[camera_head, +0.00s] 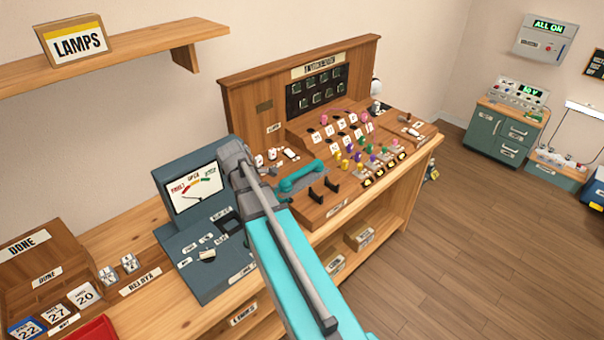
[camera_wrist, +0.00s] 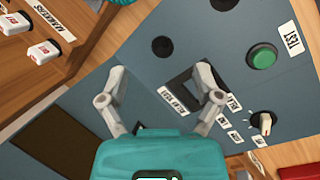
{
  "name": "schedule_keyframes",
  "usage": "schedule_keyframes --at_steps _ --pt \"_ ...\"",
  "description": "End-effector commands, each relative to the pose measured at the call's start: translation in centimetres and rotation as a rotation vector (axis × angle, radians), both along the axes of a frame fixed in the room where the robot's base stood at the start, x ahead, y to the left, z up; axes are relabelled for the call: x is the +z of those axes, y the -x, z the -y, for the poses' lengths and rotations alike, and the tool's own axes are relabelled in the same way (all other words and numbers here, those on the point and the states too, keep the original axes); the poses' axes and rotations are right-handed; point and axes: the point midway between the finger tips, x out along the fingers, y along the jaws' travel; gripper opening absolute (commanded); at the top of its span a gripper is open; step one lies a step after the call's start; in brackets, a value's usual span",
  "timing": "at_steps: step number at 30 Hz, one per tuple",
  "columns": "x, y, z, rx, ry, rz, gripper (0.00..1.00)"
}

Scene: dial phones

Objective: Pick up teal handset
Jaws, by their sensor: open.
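The teal handset (camera_head: 303,176) lies on the desk of the wooden switchboard, to the right of my arm in the head view. A teal piece at the top edge of the wrist view (camera_wrist: 122,2) looks like part of it, mostly cut off. My gripper (camera_wrist: 161,72) is open and empty, with its fingers spread above the blue-grey tester panel. In the head view my arm hides the gripper's fingers.
The blue-grey tester (camera_head: 205,260) with a dial meter stands left of the switchboard (camera_head: 250,100). A green TEST button (camera_wrist: 262,56) and a knob (camera_wrist: 263,121) stick up from its panel. Black hooks, colored plugs and white keys crowd the switchboard desk around the handset.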

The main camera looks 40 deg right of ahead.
Motion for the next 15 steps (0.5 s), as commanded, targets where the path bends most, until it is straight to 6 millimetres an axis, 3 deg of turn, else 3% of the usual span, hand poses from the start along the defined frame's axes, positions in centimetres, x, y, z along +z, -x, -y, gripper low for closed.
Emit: schedule_keyframes --at_steps 1,9,15 --pt "0.3 -1.0 1.8 0.051 0.026 -0.019 0.83" --pt "1.5 -3.5 10.2 0.373 0.17 -0.165 0.83" --pt "2.3 -4.4 15.0 0.553 0.245 -0.276 0.83"
